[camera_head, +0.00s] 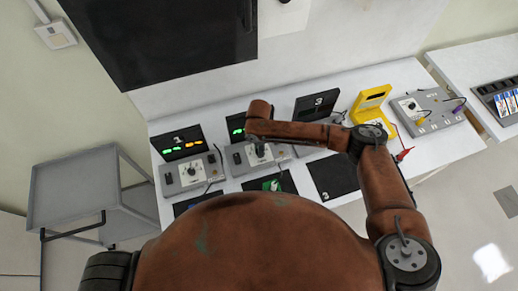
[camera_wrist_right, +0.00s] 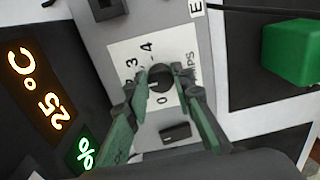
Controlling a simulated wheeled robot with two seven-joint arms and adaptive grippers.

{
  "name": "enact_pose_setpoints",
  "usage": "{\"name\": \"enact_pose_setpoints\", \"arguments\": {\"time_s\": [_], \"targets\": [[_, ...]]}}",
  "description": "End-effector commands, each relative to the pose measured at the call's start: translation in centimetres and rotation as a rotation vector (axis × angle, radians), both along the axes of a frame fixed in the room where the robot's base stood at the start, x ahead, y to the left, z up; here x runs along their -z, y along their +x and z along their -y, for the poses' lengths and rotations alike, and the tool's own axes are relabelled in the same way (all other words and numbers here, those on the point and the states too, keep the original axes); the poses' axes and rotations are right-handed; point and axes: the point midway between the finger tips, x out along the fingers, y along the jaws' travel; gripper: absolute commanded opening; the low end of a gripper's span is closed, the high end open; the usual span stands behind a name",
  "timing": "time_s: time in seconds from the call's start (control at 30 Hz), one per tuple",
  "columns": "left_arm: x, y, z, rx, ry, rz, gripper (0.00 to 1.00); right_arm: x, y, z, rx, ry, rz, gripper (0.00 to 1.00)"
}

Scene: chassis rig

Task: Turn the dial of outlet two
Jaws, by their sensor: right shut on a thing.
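Outlet two (camera_head: 236,157) is a grey box with a white dial plate, the second from the left on the white table in the head view. Its dial (camera_wrist_right: 160,78) is a dark round knob on a white plate marked with numbers, seen in the right wrist view. My right gripper (camera_wrist_right: 163,84) is shut on the dial, with one green finger on each side of it. In the head view my right gripper (camera_head: 258,148) reaches down onto outlet two, and my arm hides part of the box. My left gripper is not in view.
Outlet one (camera_head: 190,172) stands to the left with a lit display (camera_head: 181,144). A green block (camera_wrist_right: 292,52) sits on a dark mat beside outlet two. A yellow meter (camera_head: 371,104) and another grey box (camera_head: 428,109) stand right. A grey cart (camera_head: 80,185) is at left.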

Motion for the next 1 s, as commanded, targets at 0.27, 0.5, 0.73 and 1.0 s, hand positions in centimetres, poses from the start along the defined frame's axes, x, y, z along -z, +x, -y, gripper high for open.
{"name": "enact_pose_setpoints", "arguments": {"time_s": [0.27,0.5,0.73,1.0], "targets": [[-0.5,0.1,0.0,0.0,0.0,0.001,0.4,-0.1,0.0,0.0,0.029,0.0,-0.001,0.0],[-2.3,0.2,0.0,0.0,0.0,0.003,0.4,-0.3,-0.1,0.0,0.152,-0.001,-0.003,0.0],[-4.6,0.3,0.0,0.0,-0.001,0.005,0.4,-0.3,-0.2,0.1,0.336,-0.001,-0.003,0.0],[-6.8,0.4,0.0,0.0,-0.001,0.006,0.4,-0.2,-0.2,0.1,0.533,-0.003,-0.002,0.0]]}}
